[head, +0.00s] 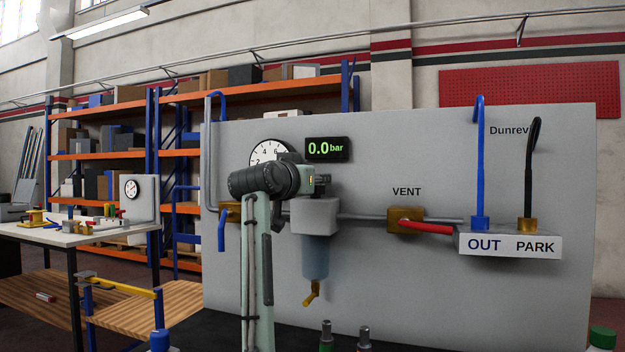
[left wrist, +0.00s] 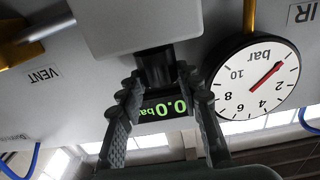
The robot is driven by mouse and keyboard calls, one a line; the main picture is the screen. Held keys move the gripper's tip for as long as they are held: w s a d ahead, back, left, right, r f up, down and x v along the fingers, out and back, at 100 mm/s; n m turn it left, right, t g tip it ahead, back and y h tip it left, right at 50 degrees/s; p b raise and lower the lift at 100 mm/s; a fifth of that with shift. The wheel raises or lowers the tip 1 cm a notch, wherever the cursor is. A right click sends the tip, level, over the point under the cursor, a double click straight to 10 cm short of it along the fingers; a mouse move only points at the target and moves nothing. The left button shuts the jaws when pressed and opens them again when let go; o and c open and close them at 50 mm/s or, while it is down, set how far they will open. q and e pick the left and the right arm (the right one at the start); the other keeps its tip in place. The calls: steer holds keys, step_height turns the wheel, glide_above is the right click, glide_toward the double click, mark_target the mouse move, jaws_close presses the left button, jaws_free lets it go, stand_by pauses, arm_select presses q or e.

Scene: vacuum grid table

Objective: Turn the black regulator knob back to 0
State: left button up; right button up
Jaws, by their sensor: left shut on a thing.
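The black regulator knob (left wrist: 157,70) shows in the left wrist view under the grey regulator body (left wrist: 135,25). My left gripper (left wrist: 160,78) has its two fingers on either side of the knob and is shut on it. In the head view my left gripper (head: 312,180) reaches the regulator (head: 315,216) from the left and hides the knob. The digital display (head: 327,148) reads 0.0 bar. The round gauge (left wrist: 262,88), upside down in the wrist view, has its red needle at the low end, below 2. My right gripper is not in view.
The grey panel (head: 400,290) carries a VENT valve (head: 405,220) with a red lever, a blue hose (head: 480,160) at OUT and a black hose (head: 533,170) at PARK. A clear bowl (head: 315,258) hangs under the regulator. A side table (head: 60,232) stands left.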

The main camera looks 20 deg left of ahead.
arm_select(q)
steer(key=n+y, duration=0.2)
steer(key=n+g+y, duration=0.1)
steer(key=n+y, duration=0.1)
steer(key=y, duration=0.1)
steer(key=d+n+y, duration=0.1)
steer(key=y, duration=0.2)
steer(key=shift+w+d+n+g, duration=0.1)
steer(key=shift+n+g, duration=0.3)
steer(key=n+g+y, duration=0.2)
steer(key=y, duration=0.1)
steer(key=n+g+y, duration=0.2)
steer(key=y, duration=0.1)
steer(key=shift+w+d, duration=0.15)
steer(key=shift+w, duration=0.05)
steer(key=shift+w+n+g+y, duration=0.1)
steer(key=shift+n+g+y, duration=1.1)
steer(key=shift+g, duration=0.4)
steer(key=shift+f+n+g, duration=0.1)
steer(key=shift+n+g, duration=0.2)
steer(key=shift+n, duration=0.1)
steer(key=o, duration=1.2)
steer(key=shift+m+t, duration=0.3)
steer(key=shift+t, duration=0.1)
